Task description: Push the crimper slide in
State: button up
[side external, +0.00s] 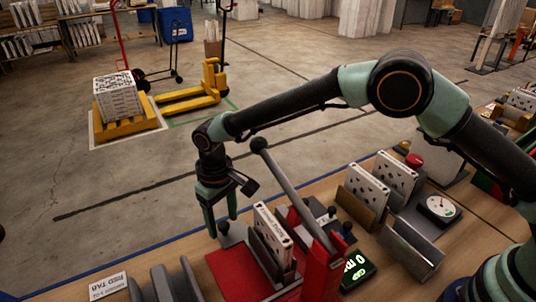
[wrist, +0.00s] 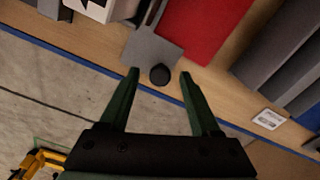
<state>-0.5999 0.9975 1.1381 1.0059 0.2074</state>
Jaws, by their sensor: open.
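The crimper has a red base (side external: 228,270) and a grey lever (side external: 290,190) with a black ball end, tilted up. Its slide is a grey plate (wrist: 150,47) with a round black knob (wrist: 160,75) at its outer end. The knob also shows in the side view (side external: 223,228). My gripper (wrist: 160,72) is open and points down, with its fingertips on either side of the knob in the wrist view. I cannot tell whether either finger touches it. A white filter (side external: 273,226) stands upright in the crimper's grey holder.
More white filters (side external: 366,192) stand in holders to the right, near a dial gauge (side external: 440,207) and a red button (side external: 414,160). A lit green display (side external: 356,269) is in front. A grey rack (side external: 163,285) and a label card (side external: 108,286) are at the left. Open floor lies beyond the bench's blue edge.

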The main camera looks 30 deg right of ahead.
jog(key=shift+f, duration=0.1)
grip_shut()
dwell(1.4)
